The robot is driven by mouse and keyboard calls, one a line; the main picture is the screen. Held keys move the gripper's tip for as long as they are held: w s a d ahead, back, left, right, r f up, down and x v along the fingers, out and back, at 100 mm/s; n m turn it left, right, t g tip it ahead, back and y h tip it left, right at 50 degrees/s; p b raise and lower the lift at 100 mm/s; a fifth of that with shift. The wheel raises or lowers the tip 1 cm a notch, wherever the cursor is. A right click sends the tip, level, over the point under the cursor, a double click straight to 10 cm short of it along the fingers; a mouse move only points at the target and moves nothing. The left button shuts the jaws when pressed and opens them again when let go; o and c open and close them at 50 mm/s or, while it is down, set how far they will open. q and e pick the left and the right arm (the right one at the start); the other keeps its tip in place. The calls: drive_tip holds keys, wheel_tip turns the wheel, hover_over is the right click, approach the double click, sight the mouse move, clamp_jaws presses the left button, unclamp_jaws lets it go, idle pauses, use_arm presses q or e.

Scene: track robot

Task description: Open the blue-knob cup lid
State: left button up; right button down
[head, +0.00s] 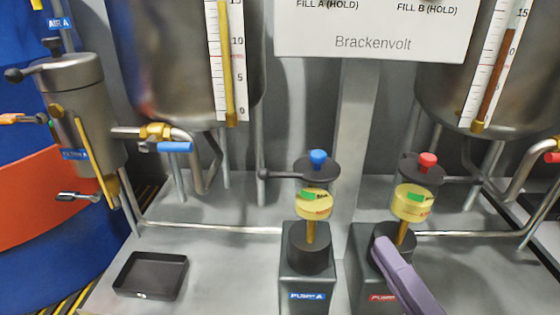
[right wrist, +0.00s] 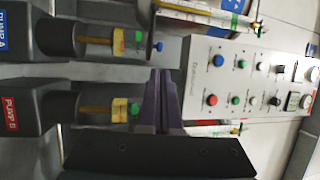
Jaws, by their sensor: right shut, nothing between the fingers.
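The blue knob (head: 318,157) sits on a dark round lid (head: 322,172) above the yellow cup (head: 313,208) of the pump A stand. A dark arm with a round end sticks out from the lid to the left. The lid looks level; whether it touches the cup is unclear. The blue knob also shows in the right wrist view (right wrist: 159,47). My right gripper (head: 383,246) has purple fingers, shut and empty, in front of the pump B stand, lower right of the blue knob and apart from it. The fingers also show in the right wrist view (right wrist: 160,78). My left gripper is not in view.
A similar red knob (head: 427,160) with lid and yellow cup (head: 411,203) stands to the right. A black tray (head: 150,275) lies at lower left. Pipes and steel tanks stand behind. A control panel (right wrist: 240,85) shows in the right wrist view.

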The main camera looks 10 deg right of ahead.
sight(321, 160)
drive_tip(key=w+b, duration=0.1)
drive_tip(key=w, duration=0.3)
drive_tip(key=w+a+r+b, duration=0.1)
drive_tip(key=w, duration=0.3)
drive_tip(key=w+r+b, duration=0.1)
drive_tip(key=w, duration=0.4)
drive_tip(key=shift+a+r, duration=0.2)
drive_tip(key=shift+a, duration=0.05)
